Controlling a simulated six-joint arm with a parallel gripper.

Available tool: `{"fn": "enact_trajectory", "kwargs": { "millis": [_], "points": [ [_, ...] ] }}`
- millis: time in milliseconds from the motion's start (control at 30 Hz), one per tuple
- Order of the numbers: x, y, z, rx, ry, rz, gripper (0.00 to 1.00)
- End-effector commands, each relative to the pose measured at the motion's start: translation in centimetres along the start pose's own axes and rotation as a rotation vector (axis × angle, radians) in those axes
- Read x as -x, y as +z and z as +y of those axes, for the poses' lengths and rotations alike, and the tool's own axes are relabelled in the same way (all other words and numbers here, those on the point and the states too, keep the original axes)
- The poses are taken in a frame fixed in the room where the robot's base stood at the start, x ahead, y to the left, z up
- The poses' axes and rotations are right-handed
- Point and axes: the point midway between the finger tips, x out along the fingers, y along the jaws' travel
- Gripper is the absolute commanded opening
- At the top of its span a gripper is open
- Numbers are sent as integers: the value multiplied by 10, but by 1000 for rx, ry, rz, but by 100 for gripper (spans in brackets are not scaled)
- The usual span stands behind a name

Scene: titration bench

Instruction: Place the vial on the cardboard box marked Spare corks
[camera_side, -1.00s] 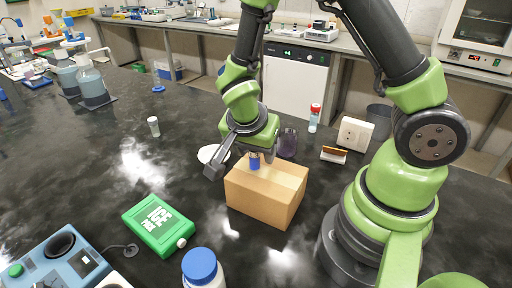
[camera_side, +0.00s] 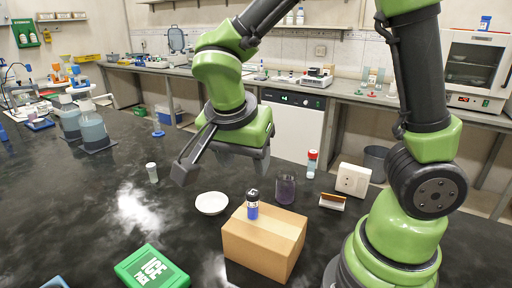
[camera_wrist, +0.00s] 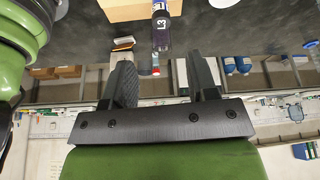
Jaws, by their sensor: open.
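The vial (camera_side: 252,204), with a blue band and a dark cap, stands upright on top of the cardboard box (camera_side: 258,246) in the side view. No marking on the box is readable there. My gripper (camera_side: 222,166) is wide open and empty, above and behind the box, clear of the vial. In the wrist view my gripper (camera_wrist: 162,75) shows its two fingers apart with nothing held between them. Part of the box (camera_wrist: 130,9) shows at the top of the wrist view.
A purple-tinted beaker (camera_side: 286,190) stands close behind the box, with a white dish (camera_side: 211,203) to its left.

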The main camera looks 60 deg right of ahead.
Motion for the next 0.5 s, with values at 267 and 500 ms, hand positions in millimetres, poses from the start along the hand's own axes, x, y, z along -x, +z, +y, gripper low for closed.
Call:
{"fn": "enact_trajectory", "kwargs": {
  "millis": [267,500],
  "points": [
    [46,-19,45,330,-240,-202,53],
    [80,-21,84,693,-623,-163,53]
  ]
}}
